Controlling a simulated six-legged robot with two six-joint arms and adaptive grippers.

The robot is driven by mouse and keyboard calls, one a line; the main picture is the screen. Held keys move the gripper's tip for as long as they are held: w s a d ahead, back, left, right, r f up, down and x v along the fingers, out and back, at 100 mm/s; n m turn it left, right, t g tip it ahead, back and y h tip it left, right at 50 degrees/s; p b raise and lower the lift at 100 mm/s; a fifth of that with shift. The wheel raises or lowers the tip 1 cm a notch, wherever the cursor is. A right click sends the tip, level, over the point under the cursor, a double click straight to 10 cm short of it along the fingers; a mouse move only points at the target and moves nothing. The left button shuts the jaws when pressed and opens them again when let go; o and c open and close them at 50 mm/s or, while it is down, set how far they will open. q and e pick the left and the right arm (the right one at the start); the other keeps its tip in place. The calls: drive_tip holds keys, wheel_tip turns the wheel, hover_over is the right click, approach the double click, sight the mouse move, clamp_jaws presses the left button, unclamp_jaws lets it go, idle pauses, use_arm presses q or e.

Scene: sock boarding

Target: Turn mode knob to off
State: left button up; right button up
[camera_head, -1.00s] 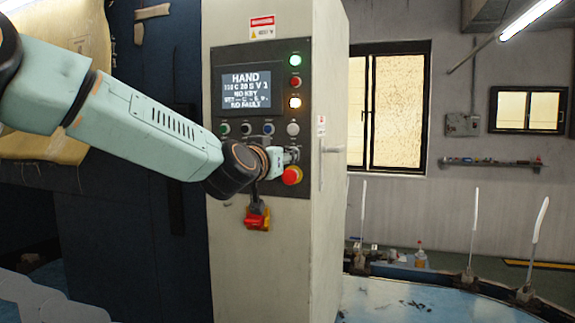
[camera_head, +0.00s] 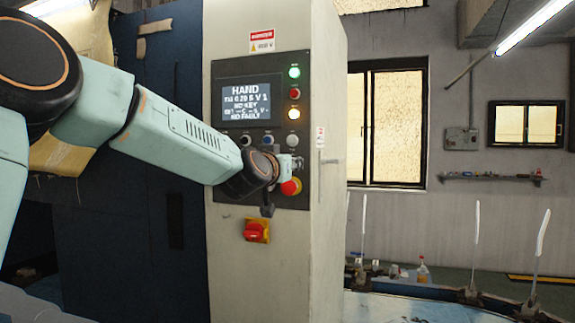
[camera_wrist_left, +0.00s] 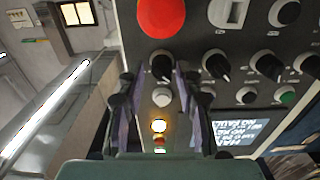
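The control panel (camera_head: 262,128) on the pale cabinet has a lit display (camera_head: 247,102) reading HAND. In the left wrist view, several black knobs (camera_wrist_left: 216,66) with white pointers sit on the panel; labels are too small to tell which is the mode knob. My left gripper (camera_head: 288,165) is at the panel's lower right, just above the red emergency button (camera_head: 291,187). In the left wrist view my left gripper (camera_wrist_left: 162,72) has its fingers apart on either side of a black knob (camera_wrist_left: 160,62); contact cannot be told. My right gripper is not in view.
A red and yellow switch (camera_head: 257,231) is below the panel. A pale button (camera_wrist_left: 162,97) and a lit lamp (camera_wrist_left: 158,126) lie along the same column as the knob between my fingers. Open room lies right of the cabinet, before the window (camera_head: 388,125).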

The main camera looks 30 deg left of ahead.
use_arm(q)
drive_tip(key=shift+d, duration=0.1)
drive_tip(key=shift+c, duration=0.7)
drive_tip(key=shift+a, duration=0.25)
drive_tip(key=c, duration=0.3)
drive_tip(key=shift+d, duration=0.1)
clamp_jaws()
drive_tip(key=shift+f, duration=0.1)
